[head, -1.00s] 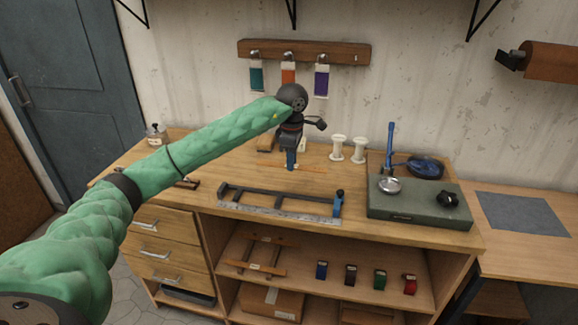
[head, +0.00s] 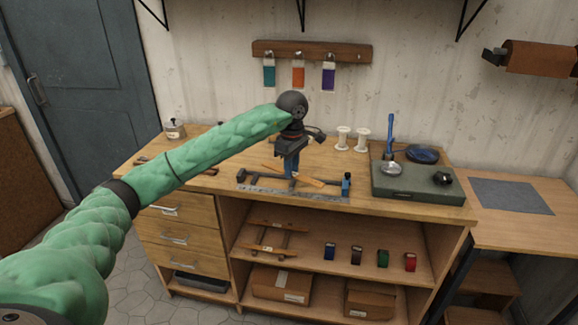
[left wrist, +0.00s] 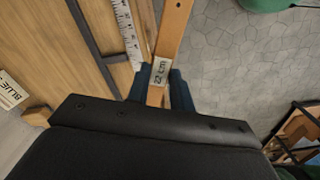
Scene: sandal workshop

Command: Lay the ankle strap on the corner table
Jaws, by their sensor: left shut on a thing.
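My left gripper (head: 291,171) is shut on a tan ankle strap (head: 309,180). It holds the strap above the front of the workbench, over the dark bar jig with a steel ruler (head: 290,193). In the left wrist view the strap (left wrist: 172,35) runs away from between the blue fingers (left wrist: 161,92) and carries a white "22 cm" label. Part of the strap is hidden by the gripper. The corner table (head: 492,230) is at the right with a grey mat (head: 511,196) on it. My right gripper is not in view.
A green base with a blue lever (head: 417,185) stands on the bench's right end, between the gripper and the corner table. Two white spools (head: 352,139) stand behind. Shelves below hold a wooden rack (head: 268,239) and several coloured blocks. The mat is bare.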

